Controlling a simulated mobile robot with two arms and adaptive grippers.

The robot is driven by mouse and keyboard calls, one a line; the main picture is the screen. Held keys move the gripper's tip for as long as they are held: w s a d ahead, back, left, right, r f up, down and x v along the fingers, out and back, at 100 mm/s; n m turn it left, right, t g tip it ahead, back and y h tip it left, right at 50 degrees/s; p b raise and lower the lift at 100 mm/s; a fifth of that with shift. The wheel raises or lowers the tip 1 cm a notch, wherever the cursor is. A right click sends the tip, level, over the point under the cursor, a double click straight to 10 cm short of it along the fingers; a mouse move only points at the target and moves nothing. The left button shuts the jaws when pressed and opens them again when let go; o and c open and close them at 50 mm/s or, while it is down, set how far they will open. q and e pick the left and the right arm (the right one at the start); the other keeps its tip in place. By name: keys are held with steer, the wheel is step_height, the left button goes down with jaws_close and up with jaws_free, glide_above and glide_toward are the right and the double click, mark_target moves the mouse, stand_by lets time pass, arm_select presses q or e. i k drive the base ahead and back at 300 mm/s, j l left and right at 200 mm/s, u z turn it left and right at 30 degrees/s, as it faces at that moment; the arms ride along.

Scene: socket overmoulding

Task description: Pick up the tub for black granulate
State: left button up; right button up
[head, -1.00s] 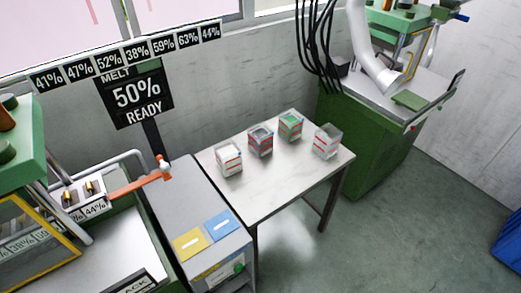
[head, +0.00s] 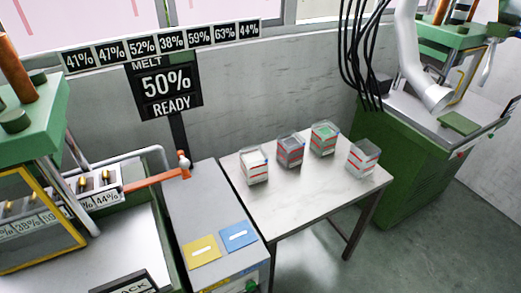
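Several clear tubs with red bands stand upright on the pale table (head: 285,205). The tub with dark grey or black contents (head: 290,151) is toward the back, second from the left. To its left is a tub with whitish contents (head: 254,168). To its right are a tub with green contents (head: 324,140) and a tub that looks clear or pale grey inside (head: 363,158). The tubs stand apart from each other. Neither of my grippers is in view.
A grey cabinet (head: 205,210) with yellow (head: 201,250) and blue (head: 238,236) plates adjoins the table's left. Green machines stand left (head: 30,140) and right (head: 400,175). A sign reads "MELT 50% READY" (head: 166,90). The table's front half is bare.

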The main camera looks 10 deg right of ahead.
mark_target(291, 145)
steer(key=i+l+u, duration=0.15)
steer(key=l+u, duration=0.3)
steer(key=l, duration=0.55)
steer(key=l+u, duration=0.4)
steer(key=l, duration=0.6)
